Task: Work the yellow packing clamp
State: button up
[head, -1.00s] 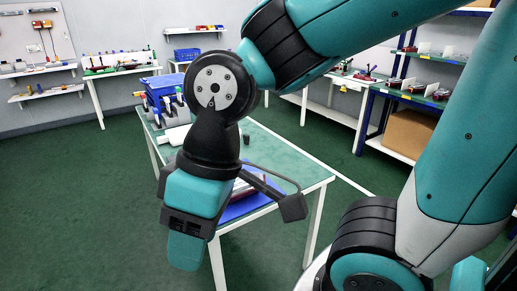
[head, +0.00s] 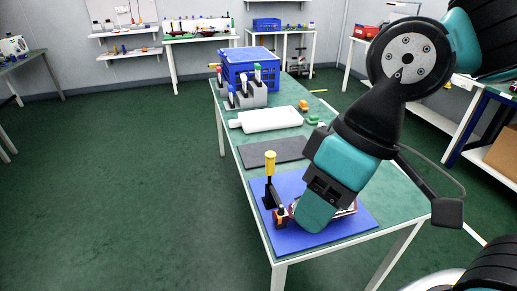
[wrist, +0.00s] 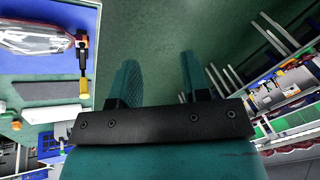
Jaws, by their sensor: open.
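The packing clamp has a yellow grip (head: 270,163) on a dark lever that stands about upright, with a black and orange base at the left side of a blue mat (head: 290,238). In the wrist view the clamp's yellow grip (wrist: 83,86) is at the left, outside my jaws. A tail lamp (wrist: 35,35) lies on the mat beside the clamp; in the head view my gripper hides much of it. My gripper (wrist: 158,60) is open and empty, with green floor between its fingers. In the head view it hangs in front of the mat, right of the clamp.
On the same table are a dark grey pad (head: 274,152), a white bottle (head: 268,119), a grey rack (head: 247,95) and a blue crate (head: 250,66). Small orange and green items lie near the bottle. Green floor (head: 130,180) is free to the left.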

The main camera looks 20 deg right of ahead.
aim_at(270, 164)
jog(key=i, duration=0.45)
jog(key=k, duration=1)
jog(key=z, duration=1.45)
jog(key=i, duration=0.9)
jog(key=u, duration=2.15)
jog(key=i, duration=0.5)
jog(key=u, duration=0.05)
